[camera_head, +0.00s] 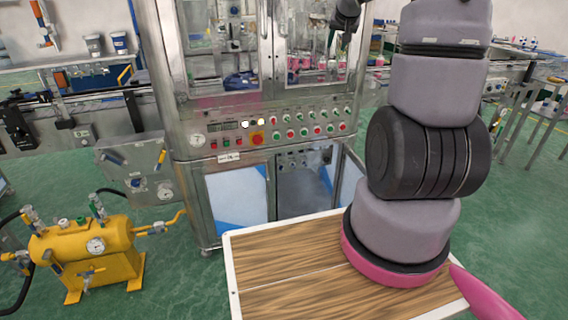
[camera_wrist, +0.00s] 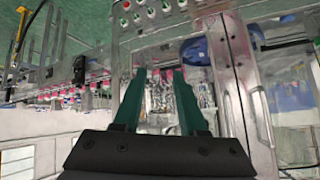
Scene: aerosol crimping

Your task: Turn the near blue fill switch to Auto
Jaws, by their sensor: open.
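The steel filling machine (camera_head: 190,100) stands in the middle of the head view, with a control panel (camera_head: 290,129) of red, green and white buttons. A grey side box (camera_head: 150,178) at its left carries a gauge and small blue parts; I cannot tell whether one is the fill switch or how any switch is set. In the wrist view, which looks upside down, my gripper (camera_wrist: 159,72) has its two teal fingers apart with nothing seen between them. It faces the machine's glazed bay, with the panel buttons (camera_wrist: 152,13) at the top edge. The gripper is not clearly seen in the head view.
A yellow tank (camera_head: 85,255) with a gauge and hoses stands on the green floor at the left. A wood-topped surface (camera_head: 280,270) lies in front, under my arm. A conveyor (camera_head: 65,90) runs at the left, and a bench stands at the far right.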

